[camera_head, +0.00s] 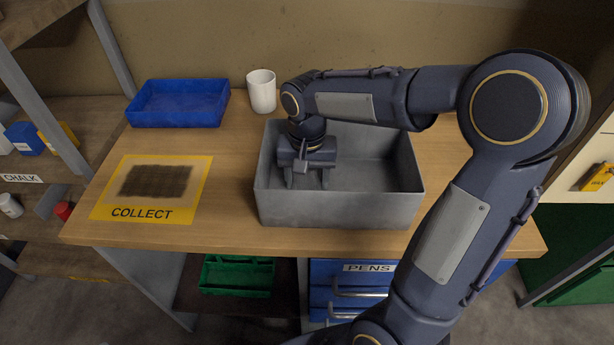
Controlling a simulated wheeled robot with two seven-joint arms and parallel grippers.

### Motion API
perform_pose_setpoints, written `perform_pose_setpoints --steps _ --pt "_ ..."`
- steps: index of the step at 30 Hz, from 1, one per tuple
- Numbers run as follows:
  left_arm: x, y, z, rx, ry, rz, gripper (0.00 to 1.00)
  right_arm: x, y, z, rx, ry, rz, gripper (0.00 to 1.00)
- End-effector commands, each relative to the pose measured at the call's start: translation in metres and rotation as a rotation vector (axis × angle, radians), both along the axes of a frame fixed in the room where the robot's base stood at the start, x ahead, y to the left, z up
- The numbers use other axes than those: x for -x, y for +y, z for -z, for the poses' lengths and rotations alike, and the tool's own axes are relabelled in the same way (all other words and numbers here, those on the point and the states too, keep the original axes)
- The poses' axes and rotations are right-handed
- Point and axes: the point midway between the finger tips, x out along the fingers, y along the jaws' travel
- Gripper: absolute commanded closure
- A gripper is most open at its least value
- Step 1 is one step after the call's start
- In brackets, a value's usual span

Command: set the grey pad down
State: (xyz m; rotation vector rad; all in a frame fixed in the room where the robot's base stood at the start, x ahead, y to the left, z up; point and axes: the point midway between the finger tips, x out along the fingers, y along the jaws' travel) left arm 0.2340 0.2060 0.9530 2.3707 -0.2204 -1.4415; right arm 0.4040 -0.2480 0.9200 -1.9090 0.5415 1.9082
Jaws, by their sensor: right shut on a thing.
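My right gripper (306,175) points down inside the grey bin (340,211) on the wooden table, near its left side. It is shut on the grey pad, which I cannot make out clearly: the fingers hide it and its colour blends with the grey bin. I cannot tell whether the pad touches the bin floor. My left gripper is not in view.
A blue tray (180,104) and a white cup (262,92) stand at the table's back. A yellow-edged COLLECT mat (150,190) lies empty at the left. Shelves (30,180) flank the table's left. The bin walls surround my gripper.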

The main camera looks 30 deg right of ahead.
Motion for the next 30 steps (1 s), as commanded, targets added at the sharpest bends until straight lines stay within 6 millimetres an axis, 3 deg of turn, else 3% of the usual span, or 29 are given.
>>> perform_pose_setpoints --steps 1,2,6,18,30 --pt "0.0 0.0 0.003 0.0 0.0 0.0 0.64 0.0 0.0 0.003 0.0 0.0 0.0 0.64" --pt "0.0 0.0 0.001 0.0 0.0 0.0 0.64 0.0 0.0 0.002 0.0 0.0 0.0 0.38" --pt "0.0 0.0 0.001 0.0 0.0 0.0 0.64 0.0 0.0 0.002 0.0 0.0 -0.001 0.2" --pt "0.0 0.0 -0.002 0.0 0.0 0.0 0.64 -0.001 0.0 -0.008 0.0 -0.002 -0.001 0.2" --pt "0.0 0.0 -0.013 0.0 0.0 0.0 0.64 -0.001 0.001 -0.09 0.0 -0.005 -0.001 0.2"
